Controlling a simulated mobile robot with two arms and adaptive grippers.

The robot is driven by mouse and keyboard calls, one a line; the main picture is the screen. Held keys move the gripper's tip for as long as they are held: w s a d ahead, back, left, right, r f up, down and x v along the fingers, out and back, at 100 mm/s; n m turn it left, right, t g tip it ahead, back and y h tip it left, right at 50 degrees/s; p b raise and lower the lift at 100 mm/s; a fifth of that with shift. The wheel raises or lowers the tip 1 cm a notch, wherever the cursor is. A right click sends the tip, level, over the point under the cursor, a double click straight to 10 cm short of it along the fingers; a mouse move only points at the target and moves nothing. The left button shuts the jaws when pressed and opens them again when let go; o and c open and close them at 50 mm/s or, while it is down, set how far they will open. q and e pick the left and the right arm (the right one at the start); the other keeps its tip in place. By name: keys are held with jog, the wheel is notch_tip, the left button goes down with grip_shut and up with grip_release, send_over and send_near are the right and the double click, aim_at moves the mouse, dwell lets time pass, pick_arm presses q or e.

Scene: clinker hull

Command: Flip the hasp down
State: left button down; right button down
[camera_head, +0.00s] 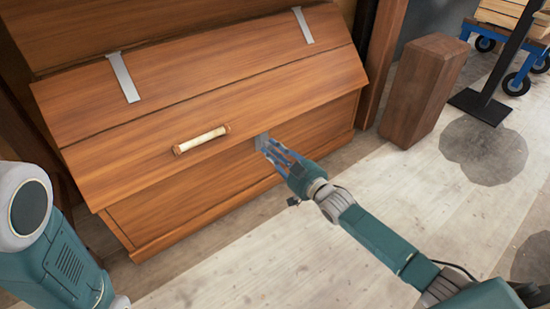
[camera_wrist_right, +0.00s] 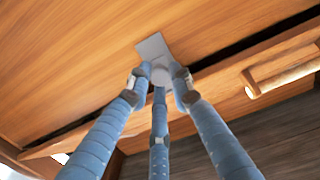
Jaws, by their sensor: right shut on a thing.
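The hasp (camera_head: 262,141) is a small grey metal plate at the front edge of the wooden chest's lid, to the right of the handle. My right gripper (camera_head: 270,149) reaches it from the front right. In the right wrist view, the hasp (camera_wrist_right: 151,47) shows as a pale plate against the wood beside the dark lid gap. The blue fingers of my right gripper (camera_wrist_right: 160,74) are closed together on it, hiding its near part. I cannot tell if the plate lies flush. My left arm shows at the left edge, but its gripper is out of view.
The wooden chest (camera_head: 150,205) has its lid (camera_head: 225,85) down, with two metal straps and a pale handle (camera_head: 201,140). A wooden block (camera_head: 423,90) stands to its right, with a black stand (camera_head: 495,80) beyond. The floor in front is clear.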

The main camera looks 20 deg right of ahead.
jog(key=shift+w+f+t+b, duration=0.2)
jog(key=shift+t+b, duration=0.1)
jog(key=shift+b, duration=0.2)
jog(key=shift+r, duration=0.2)
jog(key=c, duration=1.6)
grip_release()
jog(key=shift+o, duration=0.2)
jog(key=shift+s, duration=0.15)
jog(key=v, duration=1.1)
jog(key=shift+s+d+f, duration=0.2)
jog(key=shift+s+f, duration=0.05)
jog(key=shift+s, duration=0.05)
